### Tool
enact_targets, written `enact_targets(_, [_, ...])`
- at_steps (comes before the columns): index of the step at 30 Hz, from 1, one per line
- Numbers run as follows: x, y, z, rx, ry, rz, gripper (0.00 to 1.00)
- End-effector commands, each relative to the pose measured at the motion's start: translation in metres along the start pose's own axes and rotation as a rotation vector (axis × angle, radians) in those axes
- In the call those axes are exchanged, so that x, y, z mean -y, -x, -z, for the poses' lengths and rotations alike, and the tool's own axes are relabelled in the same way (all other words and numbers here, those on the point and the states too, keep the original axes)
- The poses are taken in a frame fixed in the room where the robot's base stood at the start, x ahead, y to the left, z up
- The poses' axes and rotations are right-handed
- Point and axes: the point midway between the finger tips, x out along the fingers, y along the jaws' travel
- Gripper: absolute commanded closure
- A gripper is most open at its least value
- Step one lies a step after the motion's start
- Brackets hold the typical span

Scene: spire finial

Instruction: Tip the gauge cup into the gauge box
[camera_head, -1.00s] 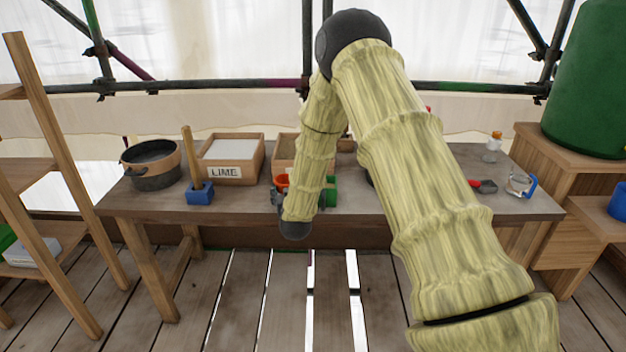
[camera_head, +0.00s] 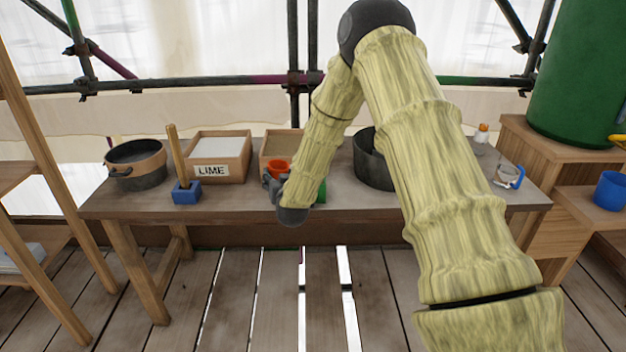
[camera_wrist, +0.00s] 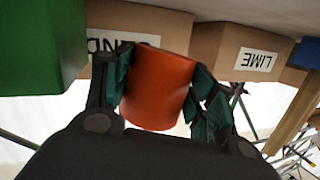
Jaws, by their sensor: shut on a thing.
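The orange-red gauge cup (camera_head: 277,167) is held in front of the sand box near the bench's front, and looks upright with its opening up. My gripper (camera_wrist: 157,85) is shut on the sides of the cup (camera_wrist: 158,95), one finger each side, in the wrist view, which shows the scene upside down. A green box, which I take for the gauge box, shows as a sliver (camera_head: 322,190) right of my forearm. It is also at the left of the wrist view (camera_wrist: 40,45). My arm hides most of it in the head view, and its inside is not visible.
A LIME box (camera_head: 221,170) and a partly hidden box labelled "...ND" (camera_wrist: 125,40) stand behind the cup. A blue-based wooden-handled tool (camera_head: 186,192) and a dark pot (camera_head: 140,165) are left. A dark round container (camera_head: 370,165) and a blue-handled jug (camera_head: 508,176) are right.

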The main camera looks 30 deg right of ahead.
Motion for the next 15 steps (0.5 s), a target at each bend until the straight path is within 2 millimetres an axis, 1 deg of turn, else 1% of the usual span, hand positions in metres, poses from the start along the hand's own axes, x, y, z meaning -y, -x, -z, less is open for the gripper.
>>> enact_targets(3, [-0.005,0.004,0.014,-0.015,-0.059,0.009,0.66])
enact_targets(11, [-0.008,0.011,0.042,-0.049,-0.181,0.038,0.66])
enact_targets(15, [-0.012,0.014,0.049,-0.066,-0.247,0.052,0.67])
